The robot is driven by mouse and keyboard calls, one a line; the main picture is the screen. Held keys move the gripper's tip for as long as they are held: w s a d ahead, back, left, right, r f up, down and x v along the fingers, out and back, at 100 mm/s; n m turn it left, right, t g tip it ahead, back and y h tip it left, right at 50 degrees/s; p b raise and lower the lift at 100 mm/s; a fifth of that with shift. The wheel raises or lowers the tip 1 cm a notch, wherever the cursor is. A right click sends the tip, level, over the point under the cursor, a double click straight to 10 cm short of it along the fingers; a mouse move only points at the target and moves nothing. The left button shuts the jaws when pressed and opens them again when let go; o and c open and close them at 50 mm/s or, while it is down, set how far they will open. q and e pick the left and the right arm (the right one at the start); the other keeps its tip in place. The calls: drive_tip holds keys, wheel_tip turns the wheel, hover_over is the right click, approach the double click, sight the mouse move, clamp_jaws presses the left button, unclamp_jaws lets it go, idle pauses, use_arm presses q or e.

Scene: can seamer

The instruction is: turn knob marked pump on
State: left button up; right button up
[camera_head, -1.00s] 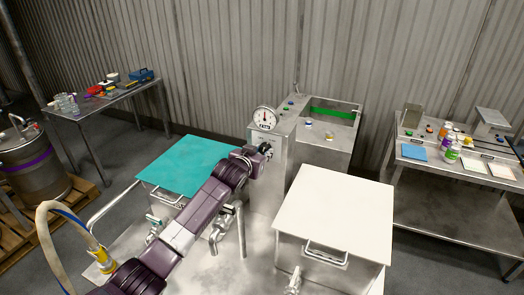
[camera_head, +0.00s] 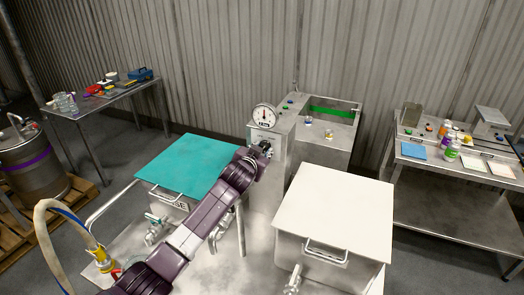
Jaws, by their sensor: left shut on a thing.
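My left gripper (camera_head: 265,150) is at the front face of the steel cabinet (camera_head: 270,190), just below the round white gauge (camera_head: 264,117). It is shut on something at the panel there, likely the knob. The knob itself is hidden by the gripper, and its marking is too small to read. My left arm reaches up to it from the lower left. My right gripper is not in view.
A teal-lidded box (camera_head: 188,165) stands left of the arm and a white-lidded box (camera_head: 335,212) stands right of the cabinet. A hose with a yellow fitting (camera_head: 103,257) is at lower left. Side tables (camera_head: 108,100) and (camera_head: 455,212) stand at left and right.

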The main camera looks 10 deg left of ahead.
use_arm(q)
drive_tip(key=o, duration=1.1)
drive_tip(key=shift+o, duration=0.2)
drive_tip(key=shift+s, duration=0.1)
drive_tip(key=v, duration=0.7)
drive_tip(key=shift+s, duration=0.15)
